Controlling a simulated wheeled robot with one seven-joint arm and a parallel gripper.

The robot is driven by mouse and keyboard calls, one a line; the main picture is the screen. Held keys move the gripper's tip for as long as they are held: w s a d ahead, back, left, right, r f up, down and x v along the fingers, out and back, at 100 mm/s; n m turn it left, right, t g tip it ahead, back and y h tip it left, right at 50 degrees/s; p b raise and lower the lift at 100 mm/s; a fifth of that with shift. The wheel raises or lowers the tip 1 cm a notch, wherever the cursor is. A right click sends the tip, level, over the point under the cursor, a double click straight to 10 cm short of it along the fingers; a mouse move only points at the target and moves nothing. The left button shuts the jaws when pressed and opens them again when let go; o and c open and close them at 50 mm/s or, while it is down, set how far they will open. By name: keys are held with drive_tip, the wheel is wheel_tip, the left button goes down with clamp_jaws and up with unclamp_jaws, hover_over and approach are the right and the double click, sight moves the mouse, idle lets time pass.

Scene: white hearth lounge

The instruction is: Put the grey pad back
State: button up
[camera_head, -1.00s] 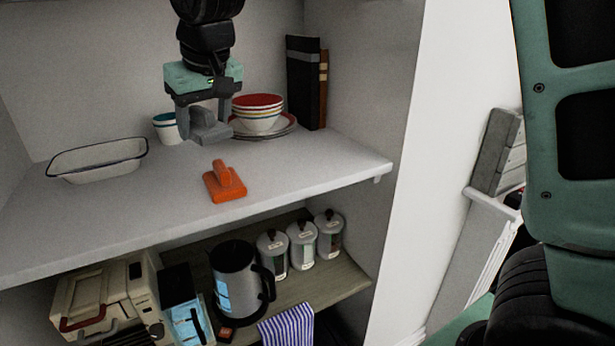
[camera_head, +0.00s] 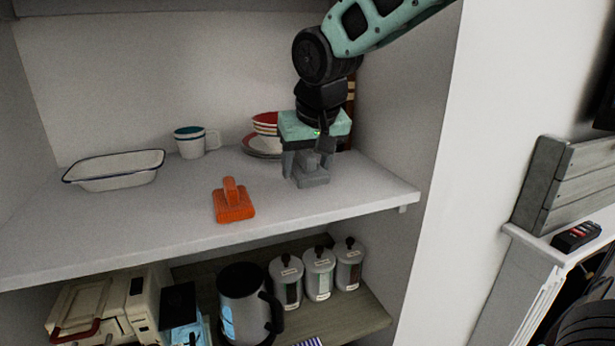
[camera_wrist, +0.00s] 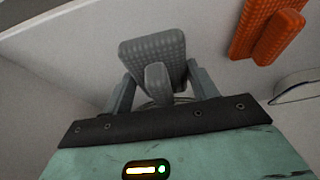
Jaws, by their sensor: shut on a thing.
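The grey pad (camera_head: 314,178) is a small block with a raised grip on top. My gripper (camera_head: 309,165) is shut on that grip, pointing down over the right part of the white shelf (camera_head: 200,222). The pad is at or just above the shelf surface; I cannot tell whether it touches. In the wrist view the grey pad (camera_wrist: 152,52) is between the two fingers, its textured face seen. An orange pad (camera_head: 233,202) of similar shape lies on the shelf to the left of the grey one, and it also shows in the wrist view (camera_wrist: 268,28).
A white enamel dish (camera_head: 115,172) and a mug (camera_head: 192,143) stand to the left. Bowls on a plate (camera_head: 262,142) stand behind my gripper, partly hidden. The side wall (camera_head: 410,110) is close on the right. The lower shelf holds canisters (camera_head: 319,272) and a grey jug (camera_head: 243,300).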

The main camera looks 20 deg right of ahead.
drive_tip(key=shift+f+p, duration=0.35)
drive_tip(key=shift+f, duration=1.45)
drive_tip(key=shift+f, duration=0.2)
drive_tip(key=o, duration=0.9)
drive_tip(key=shift+o, duration=0.2)
drive_tip(key=shift+r, duration=0.15)
